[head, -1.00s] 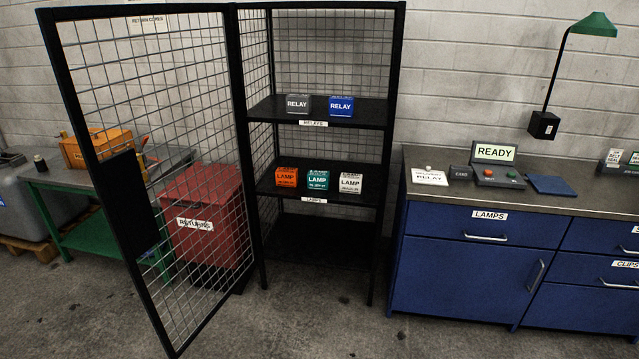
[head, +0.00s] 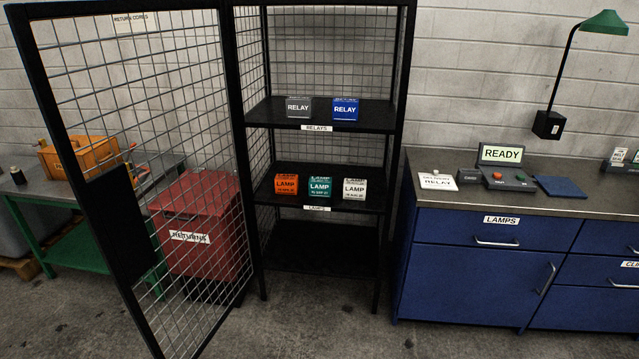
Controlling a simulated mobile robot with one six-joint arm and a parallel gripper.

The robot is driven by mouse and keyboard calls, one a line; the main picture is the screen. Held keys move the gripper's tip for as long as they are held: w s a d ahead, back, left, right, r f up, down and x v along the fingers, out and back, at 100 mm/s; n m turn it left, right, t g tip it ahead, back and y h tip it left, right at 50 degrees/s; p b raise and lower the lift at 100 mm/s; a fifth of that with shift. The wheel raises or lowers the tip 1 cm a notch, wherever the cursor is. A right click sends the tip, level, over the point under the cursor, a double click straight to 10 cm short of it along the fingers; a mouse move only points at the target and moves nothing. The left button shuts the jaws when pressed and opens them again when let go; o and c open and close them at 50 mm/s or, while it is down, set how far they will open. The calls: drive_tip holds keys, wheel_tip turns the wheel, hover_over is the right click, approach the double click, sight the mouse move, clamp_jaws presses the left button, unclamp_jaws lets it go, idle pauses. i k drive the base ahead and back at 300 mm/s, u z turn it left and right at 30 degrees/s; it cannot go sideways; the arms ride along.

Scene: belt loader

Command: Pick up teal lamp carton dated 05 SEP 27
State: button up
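The teal lamp carton (head: 320,187) stands on the lower shelf of the black mesh cage, in the middle of a row. An orange lamp carton (head: 286,184) is to its left and a white lamp carton (head: 354,188) to its right. A date line shows under LAMP on the teal carton, but it is too small to read surely. My gripper is not in view.
The mesh door (head: 150,150) stands open to the left, in front of a red returns bin (head: 195,205). A grey relay carton (head: 298,107) and a blue relay carton (head: 345,109) sit on the upper shelf. A blue cabinet (head: 470,265) stands right. Floor before the cage is clear.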

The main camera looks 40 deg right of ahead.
sight(318, 186)
drive_tip(key=z, duration=0.15)
drive_tip(key=i, duration=1.3)
drive_tip(key=u, duration=0.3)
